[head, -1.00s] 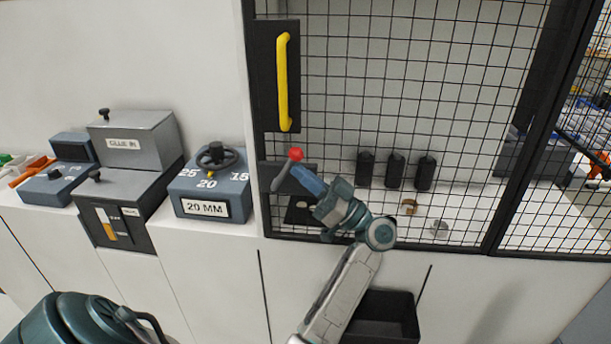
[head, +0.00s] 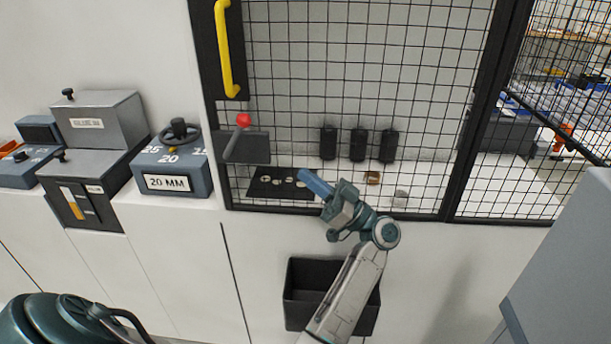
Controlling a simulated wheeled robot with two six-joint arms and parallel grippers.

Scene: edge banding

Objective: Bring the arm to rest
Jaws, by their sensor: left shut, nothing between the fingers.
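My left gripper (head: 315,184) is in front of the black mesh guard, right of and below a lever with a red knob (head: 243,120). Its blue fingers are shut and hold nothing. They point up and to the left and are apart from the lever. My left arm (head: 347,290) rises from the bottom edge, over part of a black bin (head: 303,293) on the cabinet front. My right gripper is not in view.
The mesh door has a yellow handle (head: 229,50). A dial box marked 20 MM (head: 172,182) and a grey glue unit (head: 106,122) stand on the left. Several small parts lie behind the mesh. A grey block (head: 565,270) stands at the lower right.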

